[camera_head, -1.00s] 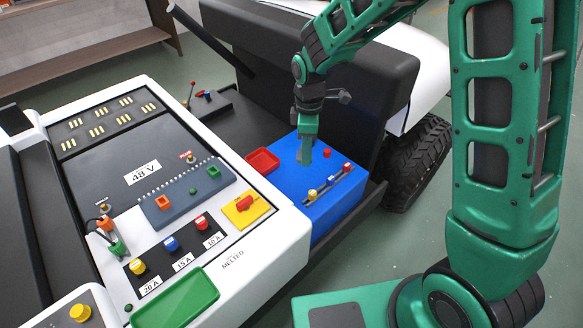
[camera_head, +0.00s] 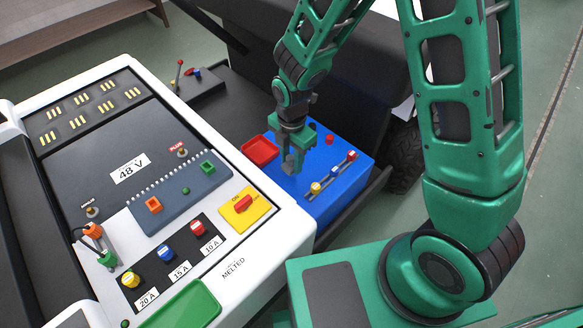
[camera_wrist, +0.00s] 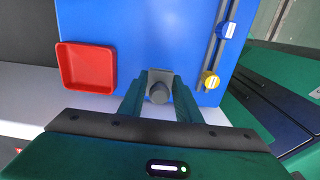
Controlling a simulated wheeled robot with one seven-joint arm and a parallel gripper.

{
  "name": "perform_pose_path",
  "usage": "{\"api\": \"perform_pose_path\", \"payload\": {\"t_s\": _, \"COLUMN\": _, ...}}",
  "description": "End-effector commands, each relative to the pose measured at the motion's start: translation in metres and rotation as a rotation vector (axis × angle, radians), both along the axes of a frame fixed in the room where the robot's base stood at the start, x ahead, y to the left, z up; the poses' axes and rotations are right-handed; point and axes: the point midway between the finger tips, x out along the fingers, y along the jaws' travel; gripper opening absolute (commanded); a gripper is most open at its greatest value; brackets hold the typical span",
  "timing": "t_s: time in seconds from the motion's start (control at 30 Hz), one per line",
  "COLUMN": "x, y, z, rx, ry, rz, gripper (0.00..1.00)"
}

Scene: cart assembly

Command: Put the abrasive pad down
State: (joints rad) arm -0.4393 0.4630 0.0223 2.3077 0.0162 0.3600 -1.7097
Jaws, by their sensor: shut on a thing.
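My gripper (camera_head: 293,155) is over the blue box top (camera_head: 338,188), between the red tray and the slotted rail. The pad shows as a grey bit below the fingers in the head view (camera_head: 289,166). I cannot tell whether it touches the blue top. The fingers hide part of it.
An empty red tray (camera_head: 260,150) sits on the blue top, left of the gripper. A rail with yellow, blue and red knobs (camera_head: 333,174) lies to the right, near a red button (camera_head: 330,139). The white-edged 48 V panel (camera_head: 128,168) stands at left.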

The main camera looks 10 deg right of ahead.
Motion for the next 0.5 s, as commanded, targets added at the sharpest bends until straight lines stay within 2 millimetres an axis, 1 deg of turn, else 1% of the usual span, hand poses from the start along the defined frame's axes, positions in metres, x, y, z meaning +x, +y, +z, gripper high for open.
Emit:
{"api": "perform_pose_path", "payload": {"t_s": 0.17, "x": -0.001, "y": 0.000, "z": -0.014, "rx": -0.001, "ry": 0.002, "rz": -0.001, "gripper": 0.06}}
{"api": "perform_pose_path", "payload": {"t_s": 0.33, "x": -0.001, "y": 0.000, "z": -0.037, "rx": -0.002, "ry": 0.002, "rz": -0.001, "gripper": 0.06}}
{"api": "perform_pose_path", "payload": {"t_s": 0.4, "x": 0.000, "y": 0.000, "z": -0.042, "rx": -0.001, "ry": 0.002, "rz": -0.001, "gripper": 0.06}}
{"api": "perform_pose_path", "payload": {"t_s": 0.5, "x": 0.000, "y": 0.000, "z": -0.043, "rx": 0.000, "ry": 0.000, "rz": -0.001, "gripper": 0.06}}
